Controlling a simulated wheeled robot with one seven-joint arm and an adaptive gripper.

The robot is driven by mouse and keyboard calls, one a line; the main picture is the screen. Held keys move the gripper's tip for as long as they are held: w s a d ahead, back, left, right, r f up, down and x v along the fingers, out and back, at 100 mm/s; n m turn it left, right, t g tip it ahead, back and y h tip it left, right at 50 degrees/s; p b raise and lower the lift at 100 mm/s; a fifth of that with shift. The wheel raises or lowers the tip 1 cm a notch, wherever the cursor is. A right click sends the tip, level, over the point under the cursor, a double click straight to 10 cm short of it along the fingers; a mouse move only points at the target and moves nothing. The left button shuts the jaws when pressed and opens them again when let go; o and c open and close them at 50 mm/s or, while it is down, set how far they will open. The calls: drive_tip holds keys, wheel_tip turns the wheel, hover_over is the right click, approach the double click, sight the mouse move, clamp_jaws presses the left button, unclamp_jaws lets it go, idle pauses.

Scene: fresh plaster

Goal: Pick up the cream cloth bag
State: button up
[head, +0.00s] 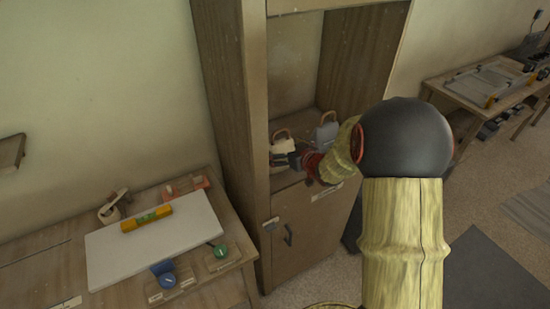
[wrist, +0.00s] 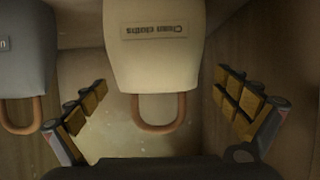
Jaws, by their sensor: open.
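The cream cloth bag (head: 284,146) stands in the open shelf of the tall wooden cabinet, partly hidden by my gripper (head: 287,160). In the wrist view the cream cloth bag (wrist: 154,55) appears upside down, with its label reading "Clean cloths" and its brown loop handle (wrist: 158,127) pointing down in the picture. My gripper (wrist: 160,84) is open, with one padded finger on each side of the bag. Gaps show between the fingers and the bag, and nothing is held.
A grey bag (head: 326,132) with a brown handle stands beside it; it also shows in the wrist view (wrist: 25,65). The cabinet's side wall (wrist: 270,70) is close to one finger. A bench at left holds a white board (head: 155,240), a yellow level (head: 146,219) and tools.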

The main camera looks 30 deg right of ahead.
drive_tip(key=b+x, duration=0.1)
drive_tip(key=x, duration=0.5)
drive_tip(key=shift+w+d+f, duration=0.15)
drive_tip(key=shift+w+f, duration=0.05)
drive_tip(key=shift+w, duration=0.1)
drive_tip(key=shift+c, duration=0.8)
drive_tip(key=c, duration=1.4)
drive_tip(key=shift+r, duration=0.1)
wheel_tip(320, 180, up, 10)
drive_tip(key=shift+p, duration=1.25)
